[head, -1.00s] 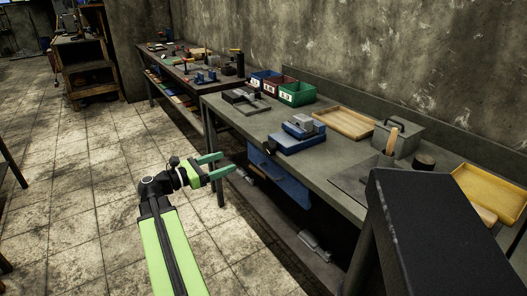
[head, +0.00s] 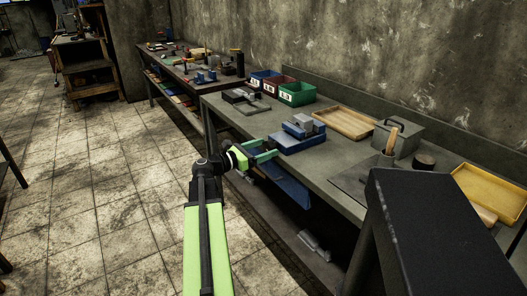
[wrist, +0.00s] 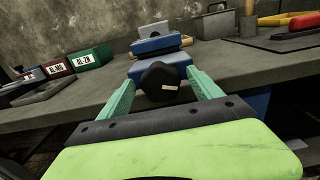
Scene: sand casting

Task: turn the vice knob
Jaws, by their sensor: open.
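The blue vice (head: 298,137) with grey jaws sits at the near edge of the grey workbench; it also shows ahead in the wrist view (wrist: 160,48). Its black knob (wrist: 161,83), with a small white mark, faces me in the wrist view. In the head view my arm's end hides the knob. My gripper (head: 275,149) is open, with its green fingers reaching towards the vice's front. In the wrist view my gripper (wrist: 164,88) has one finger on each side of the knob. I cannot tell whether either finger touches it.
The workbench (head: 240,122) carries green (head: 297,94), red and blue bins, a wooden tray (head: 346,122), a grey box (head: 398,138) and a yellow tray (head: 490,188). A dark slanted panel (head: 430,230) stands at the near right. The tiled floor at left is clear.

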